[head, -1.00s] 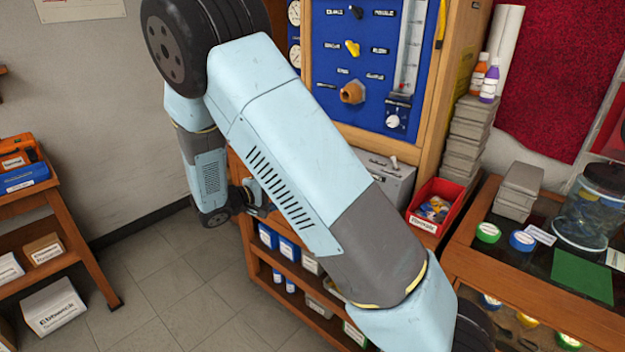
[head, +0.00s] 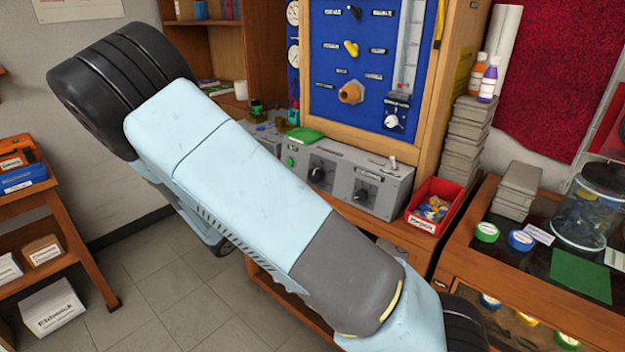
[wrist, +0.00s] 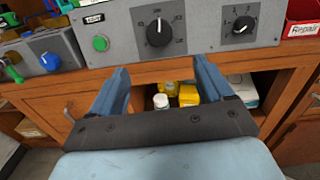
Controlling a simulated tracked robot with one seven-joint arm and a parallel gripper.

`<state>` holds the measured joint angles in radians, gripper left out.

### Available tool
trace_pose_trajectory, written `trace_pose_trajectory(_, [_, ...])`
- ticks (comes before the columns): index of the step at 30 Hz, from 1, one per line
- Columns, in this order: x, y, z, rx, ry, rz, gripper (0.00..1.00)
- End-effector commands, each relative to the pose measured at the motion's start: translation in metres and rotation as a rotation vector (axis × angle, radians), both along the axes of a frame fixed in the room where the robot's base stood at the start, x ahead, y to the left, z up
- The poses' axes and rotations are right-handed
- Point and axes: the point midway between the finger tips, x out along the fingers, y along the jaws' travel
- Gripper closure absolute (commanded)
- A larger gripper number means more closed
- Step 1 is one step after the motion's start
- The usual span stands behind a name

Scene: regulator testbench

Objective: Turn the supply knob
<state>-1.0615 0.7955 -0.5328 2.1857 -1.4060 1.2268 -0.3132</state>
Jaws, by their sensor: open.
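Which knob is the supply knob I cannot tell, as the labels are mostly too small to read. A grey bench unit (head: 345,155) carries a large black knob (head: 317,174) and a second black knob (head: 361,194). In the wrist view, the large knob (wrist: 159,32) is ahead of and between the fingers, and the smaller knob (wrist: 243,26) is to the right. My gripper (wrist: 162,78) is open and empty, short of the unit's front and appearing below the knobs. It does not show in the head view.
A blue panel above has a black knob (head: 354,12), a yellow knob (head: 351,48), an orange knob (head: 350,93) and a white knob (head: 391,121). A red bin (head: 433,207) stands right of the unit. A blue knob (wrist: 50,62) is at left.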

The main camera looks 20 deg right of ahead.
Motion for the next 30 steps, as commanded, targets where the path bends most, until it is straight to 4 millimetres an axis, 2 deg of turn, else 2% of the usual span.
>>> trace_pose_trajectory(7, [0.009, -0.014, 0.000, -0.013, 0.012, -0.001, 0.20])
trace_pose_trajectory(24, [0.063, -0.093, 0.000, -0.012, 0.011, -0.001, 0.20])
trace_pose_trajectory(30, [0.074, -0.109, 0.000, -0.010, 0.009, 0.000, 0.20])
